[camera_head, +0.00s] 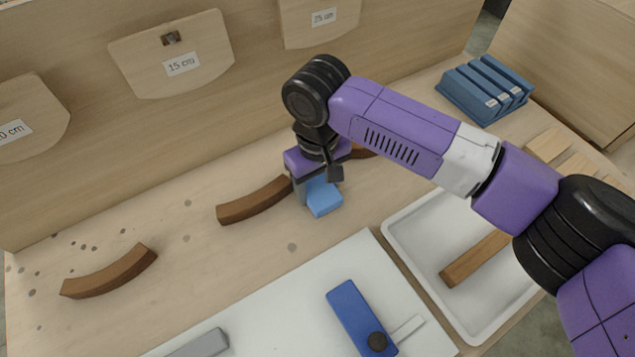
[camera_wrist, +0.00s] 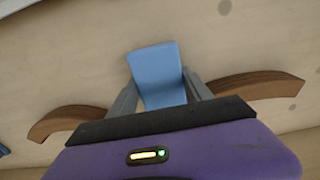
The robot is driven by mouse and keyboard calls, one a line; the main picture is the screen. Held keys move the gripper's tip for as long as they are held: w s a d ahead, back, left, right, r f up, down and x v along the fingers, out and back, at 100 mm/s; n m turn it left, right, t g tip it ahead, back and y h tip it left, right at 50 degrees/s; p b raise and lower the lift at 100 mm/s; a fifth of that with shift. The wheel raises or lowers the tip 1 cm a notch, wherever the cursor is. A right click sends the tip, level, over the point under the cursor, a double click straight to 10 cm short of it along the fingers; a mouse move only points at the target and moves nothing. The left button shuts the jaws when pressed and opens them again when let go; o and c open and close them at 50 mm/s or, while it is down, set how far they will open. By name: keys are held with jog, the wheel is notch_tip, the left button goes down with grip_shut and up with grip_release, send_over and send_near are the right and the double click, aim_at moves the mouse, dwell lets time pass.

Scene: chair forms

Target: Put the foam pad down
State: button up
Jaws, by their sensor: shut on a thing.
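The foam pad (camera_head: 323,197) is a light blue block. My gripper (camera_wrist: 160,92) is shut on it, with one grey finger on each side in the wrist view, where the pad (camera_wrist: 156,70) sticks out past the fingertips. In the head view my gripper is over the wooden table, between two curved brown wooden pieces, and its arm hides part of the one behind it. Whether the pad touches the table cannot be told.
Curved brown wooden pieces (camera_head: 254,201) (camera_head: 110,272) lie along the table. A white tray (camera_head: 392,232) with a wooden strip stands at right. A white mat (camera_head: 290,300) with a blue tool (camera_head: 352,308) lies in front. Blue blocks (camera_head: 484,90) stand at the back right.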

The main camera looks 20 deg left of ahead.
jog(key=o, duration=1.3)
